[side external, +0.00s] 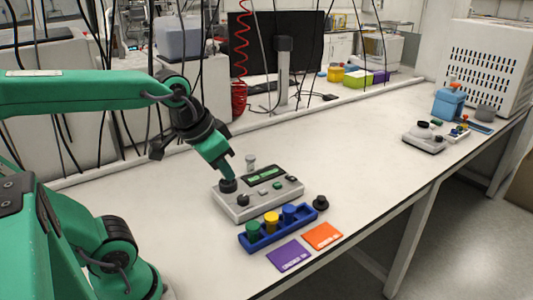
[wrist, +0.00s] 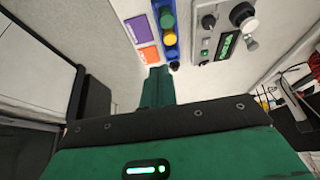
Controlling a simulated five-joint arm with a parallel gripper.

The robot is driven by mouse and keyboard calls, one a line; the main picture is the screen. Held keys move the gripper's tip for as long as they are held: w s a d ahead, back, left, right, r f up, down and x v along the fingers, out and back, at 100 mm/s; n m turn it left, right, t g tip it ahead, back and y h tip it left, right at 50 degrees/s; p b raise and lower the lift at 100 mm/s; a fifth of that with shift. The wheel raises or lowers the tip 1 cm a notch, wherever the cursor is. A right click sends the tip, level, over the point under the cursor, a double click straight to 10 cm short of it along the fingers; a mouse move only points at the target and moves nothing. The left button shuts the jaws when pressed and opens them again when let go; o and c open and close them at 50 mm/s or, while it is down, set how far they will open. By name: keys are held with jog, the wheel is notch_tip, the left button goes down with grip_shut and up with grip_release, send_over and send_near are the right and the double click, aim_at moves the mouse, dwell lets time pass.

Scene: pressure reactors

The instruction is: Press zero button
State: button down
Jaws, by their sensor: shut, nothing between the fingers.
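A grey instrument box (side external: 240,211) stands on the bench in the side view, with a lit green display (side external: 266,174), dark knobs and small buttons, including a green button (side external: 291,179). No button label is legible, so I cannot tell which is zero. My gripper (side external: 229,181) is shut and empty, pointing down at the box's left end, by a dark round knob. Contact there cannot be told. In the wrist view, the green fingers (wrist: 158,84) point up, and the box (wrist: 207,46) with its display (wrist: 227,44) is at upper right.
A blue rack (side external: 288,229) with green, yellow and blue items stands in front of the box. A purple card (side external: 289,255) and an orange card (side external: 322,236) lie beside it. A black knob-like piece (side external: 320,203) is at its right.

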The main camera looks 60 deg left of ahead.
jog(key=w+a+g, duration=0.3)
jog(key=w+a, duration=0.3)
jog(key=w, duration=0.5)
jog(key=g, duration=0.2)
send_over(263, 191)
jog(key=shift+a+f, duration=0.15)
jog(key=shift+f, duration=2.75)
jog(key=shift+f, duration=0.15)
notch_tip(263, 191, down, 14)
jog(key=shift+r, duration=0.15)
